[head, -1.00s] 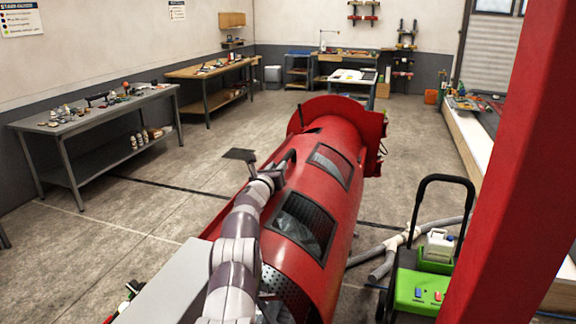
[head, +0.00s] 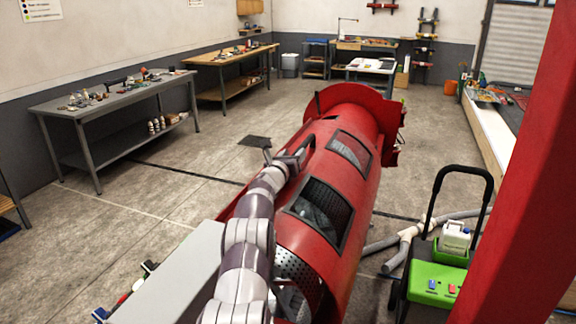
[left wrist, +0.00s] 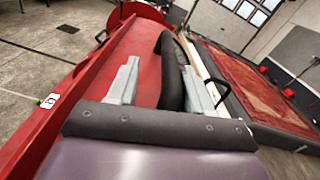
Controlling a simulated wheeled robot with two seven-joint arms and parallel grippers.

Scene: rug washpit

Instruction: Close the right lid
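The red cylindrical machine (head: 352,112) lies in the middle of the head view, with dark windows (head: 320,212) in its curved red cover. Bare perforated drum (head: 296,268) shows at its near end. I cannot tell which cover part is the right lid. My left gripper (head: 290,160) is at the cover's upper left side. In the left wrist view a black curved handle (left wrist: 171,75) rises from a red panel (left wrist: 146,72) between the two grey fingers of my left gripper (left wrist: 163,88). The fingers stand apart, with a gap beside the handle. My right gripper is not in view.
A green cart (head: 437,283) with a black push handle and grey hoses (head: 402,246) stand right of the machine. A red post (head: 525,190) blocks the far right. Workbenches (head: 110,103) line the left wall. The floor between them and the machine is mostly clear.

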